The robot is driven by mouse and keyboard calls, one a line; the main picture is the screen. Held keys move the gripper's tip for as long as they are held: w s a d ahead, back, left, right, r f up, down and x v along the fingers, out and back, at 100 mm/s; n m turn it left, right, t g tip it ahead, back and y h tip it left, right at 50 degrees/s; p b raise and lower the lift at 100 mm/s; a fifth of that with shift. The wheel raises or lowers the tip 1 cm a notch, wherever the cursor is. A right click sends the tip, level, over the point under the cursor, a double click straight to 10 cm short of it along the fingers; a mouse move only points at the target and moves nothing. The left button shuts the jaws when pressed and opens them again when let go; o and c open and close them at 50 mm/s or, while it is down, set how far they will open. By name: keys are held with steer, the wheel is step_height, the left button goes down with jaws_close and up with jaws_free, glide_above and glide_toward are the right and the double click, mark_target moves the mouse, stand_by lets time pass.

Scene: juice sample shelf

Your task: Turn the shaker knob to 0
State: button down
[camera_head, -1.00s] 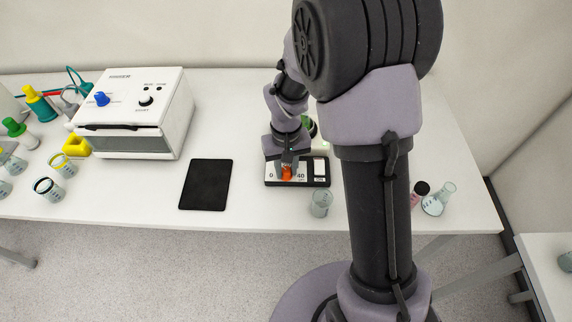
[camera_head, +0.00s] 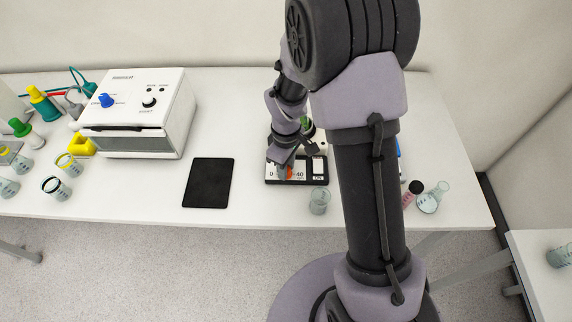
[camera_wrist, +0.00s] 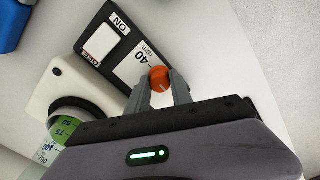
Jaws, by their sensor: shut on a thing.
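The shaker's control panel (camera_head: 318,181) is a small black box with white labels on the table, marked 0 at left and 40 at right in the head view. It also shows in the wrist view (camera_wrist: 101,66), with ON and 40 rpm readable. The orange knob (camera_wrist: 159,78) sits between the fingertips of my gripper (camera_wrist: 160,88). In the head view my gripper (camera_head: 283,168) comes down on the panel from above, tilted, and mostly hides the knob. My gripper is shut on the knob. The 0 mark is out of sight in the wrist view.
A glass beaker (camera_head: 319,202) stands just in front of the panel. A green-marked vessel on a white base (camera_wrist: 75,95) stands close beside it. A black pad (camera_head: 208,183) lies to the left, before a white machine with a blue knob (camera_head: 106,100).

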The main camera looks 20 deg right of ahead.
steer(key=shift+n, duration=0.4)
steer(key=c, duration=1.1)
jaws_free()
steer(key=shift+c, duration=0.2)
step_height(320, 180, up, 18)
steer(key=p, duration=0.5)
steer(key=shift+f, duration=0.25)
steer(key=s+a+m+t+y+b, duration=0.1)
steer(key=s+a+m+t+b, duration=0.1)
steer(key=s+m+b, duration=0.4)
steer(key=s+a+r+m+t+y+b, duration=0.1)
steer(key=s+m+t+b, duration=0.2)
steer(key=s+m+b, duration=0.4)
steer(key=s, duration=0.5)
steer(key=shift+s+a+r+m+t, duration=0.25)
steer(key=shift+s+a+m+t, duration=0.1)
steer(key=shift+a+m+t, duration=0.05)
